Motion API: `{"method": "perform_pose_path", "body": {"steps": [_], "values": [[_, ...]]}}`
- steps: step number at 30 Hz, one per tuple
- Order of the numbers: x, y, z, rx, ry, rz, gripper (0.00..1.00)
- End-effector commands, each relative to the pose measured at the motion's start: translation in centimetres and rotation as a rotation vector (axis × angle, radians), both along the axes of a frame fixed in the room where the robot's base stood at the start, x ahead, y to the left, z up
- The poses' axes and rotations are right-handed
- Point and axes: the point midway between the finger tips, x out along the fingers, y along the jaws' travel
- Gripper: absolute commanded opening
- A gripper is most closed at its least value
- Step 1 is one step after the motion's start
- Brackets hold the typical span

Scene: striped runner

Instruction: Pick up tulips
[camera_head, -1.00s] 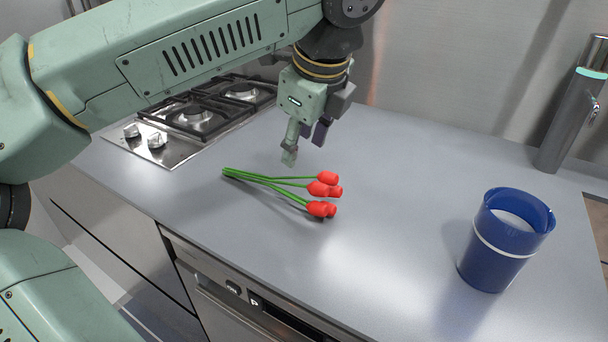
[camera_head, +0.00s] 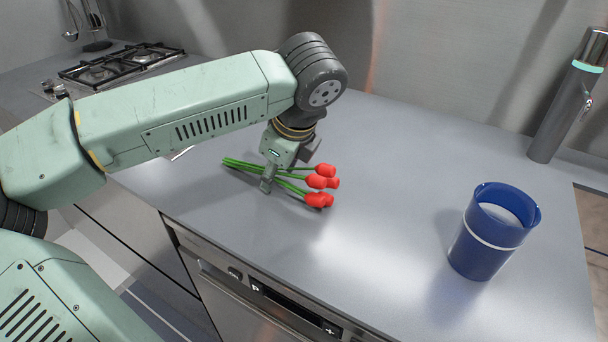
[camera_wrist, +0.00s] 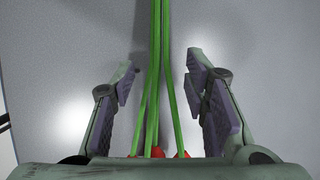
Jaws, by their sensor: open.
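The tulips lie on the grey counter, with red heads (camera_head: 320,183) to the right and green stems (camera_head: 238,164) to the left in the head view. My gripper (camera_head: 272,180) is down at the stems, close behind the heads. In the wrist view the stems (camera_wrist: 162,80) run between the two spread fingers of my gripper (camera_wrist: 165,85), with a gap on each side. The red heads show only in part at the lower edge there. My gripper is open and holds nothing. The far fingertip is partly hidden in the head view.
A blue cup (camera_head: 483,246) with a white band stands at the right of the counter (camera_head: 390,190). A gas hob (camera_head: 112,68) is at the back left. The counter between tulips and cup is clear.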

Motion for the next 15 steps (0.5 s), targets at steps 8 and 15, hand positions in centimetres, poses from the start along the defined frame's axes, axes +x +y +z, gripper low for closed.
{"method": "perform_pose_path", "body": {"steps": [8, 15], "values": [[0.06, 0.02, -0.17, 0.001, 0.000, -0.001, 0.39], [0.05, 0.03, -0.15, 0.000, 0.000, -0.001, 0.23]]}}
